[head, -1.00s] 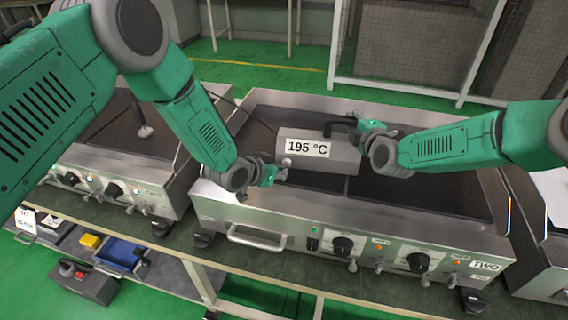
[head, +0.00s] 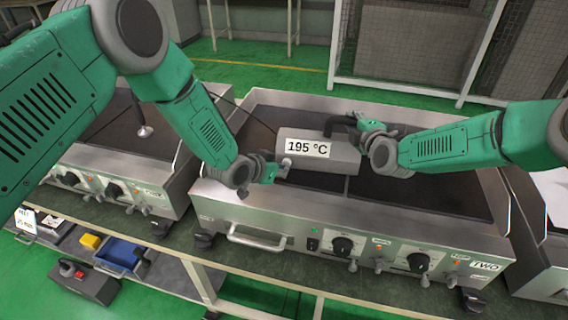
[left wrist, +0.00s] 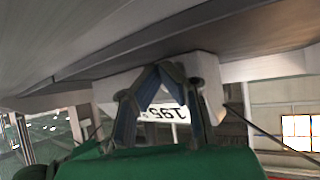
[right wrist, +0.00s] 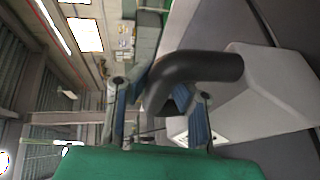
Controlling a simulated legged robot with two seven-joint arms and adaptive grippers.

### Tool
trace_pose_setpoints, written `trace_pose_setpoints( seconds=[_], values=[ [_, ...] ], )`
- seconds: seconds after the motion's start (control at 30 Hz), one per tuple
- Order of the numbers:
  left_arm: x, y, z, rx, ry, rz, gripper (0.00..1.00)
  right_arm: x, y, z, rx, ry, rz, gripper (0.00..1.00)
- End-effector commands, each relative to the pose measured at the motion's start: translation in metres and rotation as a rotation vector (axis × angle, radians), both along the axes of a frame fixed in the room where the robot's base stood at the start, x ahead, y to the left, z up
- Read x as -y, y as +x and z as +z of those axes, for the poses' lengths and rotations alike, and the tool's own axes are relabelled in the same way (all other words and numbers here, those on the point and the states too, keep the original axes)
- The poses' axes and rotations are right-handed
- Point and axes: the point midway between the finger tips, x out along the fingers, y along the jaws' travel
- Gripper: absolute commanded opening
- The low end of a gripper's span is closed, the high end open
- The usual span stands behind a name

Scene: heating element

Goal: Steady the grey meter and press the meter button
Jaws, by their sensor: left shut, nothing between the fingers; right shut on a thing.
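The grey meter (head: 345,154) is a grey box over the dark griddle plate, with a white display reading 195 °C (head: 306,147). My right gripper (head: 362,130) is shut on the meter's black handle (head: 338,124); the curved handle also shows between the fingers in the right wrist view (right wrist: 200,68). My left gripper (head: 281,168) is shut and empty, its fingertips at the lower left of the display. A small pale round piece, likely the meter button (head: 287,162), shows there beside the fingertips. In the left wrist view the fingers (left wrist: 160,72) hide part of the meter (left wrist: 203,70); whether they touch it I cannot tell.
The griddle labelled TWO (head: 485,265) has knobs and a front handle (head: 257,238) below my grippers. Another griddle (head: 110,165) stands at the left. A blue bin (head: 118,254) sits on the lower shelf. The griddle plate right of the meter is clear.

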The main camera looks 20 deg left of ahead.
Motion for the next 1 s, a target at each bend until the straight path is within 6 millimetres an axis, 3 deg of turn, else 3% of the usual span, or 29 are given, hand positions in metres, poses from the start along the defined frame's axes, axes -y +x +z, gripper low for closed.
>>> trace_pose_setpoints(
  seconds=[1.0],
  values=[
    [-0.0006, 0.0087, 0.0006, 0.003, -0.001, 0.001, 0.0, -0.0002, -0.0022, -0.005, -0.009, -0.004, 0.003, 0.0]
  ],
)
